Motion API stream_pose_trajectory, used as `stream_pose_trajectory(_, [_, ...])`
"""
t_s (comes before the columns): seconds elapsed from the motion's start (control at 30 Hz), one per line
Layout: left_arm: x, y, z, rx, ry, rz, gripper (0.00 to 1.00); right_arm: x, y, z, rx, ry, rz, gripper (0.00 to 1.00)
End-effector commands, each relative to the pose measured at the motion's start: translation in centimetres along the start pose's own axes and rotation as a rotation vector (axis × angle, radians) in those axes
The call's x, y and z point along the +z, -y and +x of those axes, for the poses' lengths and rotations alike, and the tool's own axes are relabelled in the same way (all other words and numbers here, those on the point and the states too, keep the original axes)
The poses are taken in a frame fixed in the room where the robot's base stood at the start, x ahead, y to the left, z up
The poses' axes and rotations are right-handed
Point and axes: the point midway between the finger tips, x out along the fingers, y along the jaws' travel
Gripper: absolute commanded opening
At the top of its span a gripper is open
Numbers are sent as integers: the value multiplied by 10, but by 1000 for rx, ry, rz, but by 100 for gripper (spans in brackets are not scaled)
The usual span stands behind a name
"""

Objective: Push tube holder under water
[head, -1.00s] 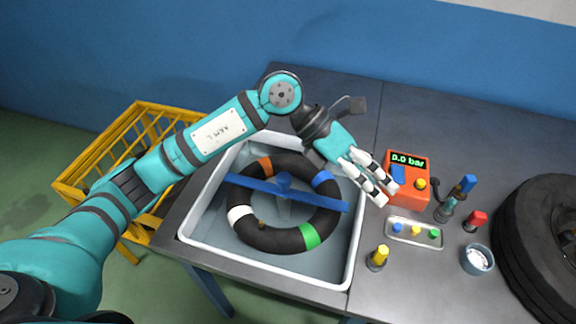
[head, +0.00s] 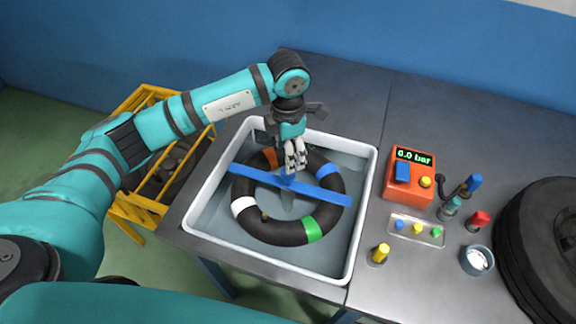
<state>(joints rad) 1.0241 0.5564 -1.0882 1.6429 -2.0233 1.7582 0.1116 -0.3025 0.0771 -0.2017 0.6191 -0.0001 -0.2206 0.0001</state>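The tube holder is a blue bar (head: 322,194) with a hub, lying across a black inner tube (head: 334,220) that has orange, blue, white and green bands. Both sit inside a grey water tub (head: 362,215). My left gripper (head: 295,166) points down over the middle of the bar, at or just above its hub. Its fingers look close together; whether they grip or touch the hub cannot be told. A grey post shows below the hub. My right gripper is not in view.
An orange pump box (head: 409,178) reading about 0.0 bar stands right of the tub. Near it are a small tray (head: 417,231), a yellow-topped piece (head: 379,254), a cup (head: 477,260) and a tire (head: 540,240).

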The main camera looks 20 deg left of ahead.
Motion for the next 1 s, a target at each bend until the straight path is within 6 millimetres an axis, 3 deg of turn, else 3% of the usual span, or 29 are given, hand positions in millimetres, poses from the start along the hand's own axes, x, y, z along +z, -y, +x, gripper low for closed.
stream_pose_trajectory(0.2, [0,1,43,-3,-2,-1,61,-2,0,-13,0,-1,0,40])
stream_pose_trajectory(0.33, [0,1,61,-2,-1,0,61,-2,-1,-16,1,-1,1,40])
stream_pose_trajectory(0.5, [1,1,73,-1,1,0,61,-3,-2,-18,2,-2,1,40])
stream_pose_trajectory(0.77, [0,0,75,0,2,1,61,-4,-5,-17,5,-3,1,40])
stream_pose_trajectory(1.0, [0,0,75,-1,2,1,34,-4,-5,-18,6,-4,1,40])
